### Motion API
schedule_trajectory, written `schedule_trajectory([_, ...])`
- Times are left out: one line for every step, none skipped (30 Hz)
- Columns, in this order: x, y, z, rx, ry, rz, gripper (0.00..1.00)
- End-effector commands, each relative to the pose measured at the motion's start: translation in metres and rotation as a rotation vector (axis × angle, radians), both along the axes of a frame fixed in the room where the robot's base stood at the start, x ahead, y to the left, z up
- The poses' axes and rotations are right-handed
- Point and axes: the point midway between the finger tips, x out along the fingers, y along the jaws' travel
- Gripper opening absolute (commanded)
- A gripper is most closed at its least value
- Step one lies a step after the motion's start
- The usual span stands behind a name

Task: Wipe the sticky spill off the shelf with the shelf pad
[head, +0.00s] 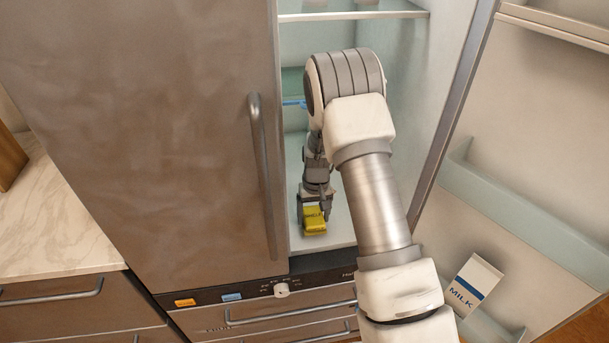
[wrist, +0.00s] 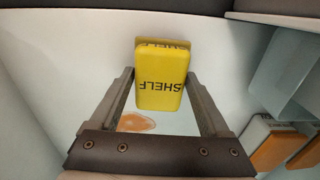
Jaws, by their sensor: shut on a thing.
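The shelf pad (head: 314,222) is a yellow block inside the open fridge, low over the bottom shelf (head: 342,229). In the wrist view the pad (wrist: 160,88) shows the word SHELF, upside down. My gripper (head: 314,204) points down and is shut on it, with one finger on each side in the wrist view (wrist: 160,90). The sticky spill (wrist: 137,122) is an amber patch on the pale shelf surface, below and left of the pad in the wrist view. I cannot make it out in the head view. Whether the pad touches the shelf is unclear.
The left fridge door (head: 150,130) is shut, with a long vertical handle (head: 262,175). The right door (head: 530,140) stands open and holds a milk carton (head: 473,285). An upper shelf (head: 350,15) spans above my arm. A blue object (head: 294,103) shows behind my arm.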

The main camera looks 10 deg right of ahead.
Motion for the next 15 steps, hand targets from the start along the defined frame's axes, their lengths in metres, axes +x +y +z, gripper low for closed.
schedule_trajectory([0.019,0.000,-0.003,0.000,-0.006,0.001,0.36])
schedule_trajectory([0.029,-0.001,-0.001,-0.001,-0.006,0.001,0.36])
schedule_trajectory([0.042,-0.001,0.002,-0.001,-0.007,0.000,0.36])
schedule_trajectory([0.051,-0.001,0.005,-0.001,-0.006,0.000,0.36])
schedule_trajectory([0.059,0.000,0.008,-0.001,-0.006,0.000,0.36])
schedule_trajectory([0.070,0.000,0.012,-0.003,-0.005,0.001,0.36])
schedule_trajectory([0.078,0.000,0.016,-0.004,-0.005,0.001,0.36])
schedule_trajectory([0.086,0.000,0.020,-0.005,-0.006,0.002,0.36])
schedule_trajectory([0.094,0.000,0.025,-0.007,-0.005,0.002,0.36])
schedule_trajectory([0.100,0.000,0.029,-0.009,-0.004,0.002,0.36])
schedule_trajectory([0.105,0.000,0.033,-0.010,-0.003,0.002,0.36])
schedule_trajectory([0.111,0.001,0.038,-0.012,-0.003,0.003,0.36])
schedule_trajectory([0.115,0.001,0.041,-0.013,-0.002,0.003,0.36])
schedule_trajectory([0.118,0.001,0.044,-0.015,-0.001,0.004,0.36])
schedule_trajectory([0.122,0.001,0.048,-0.017,-0.001,0.005,0.36])
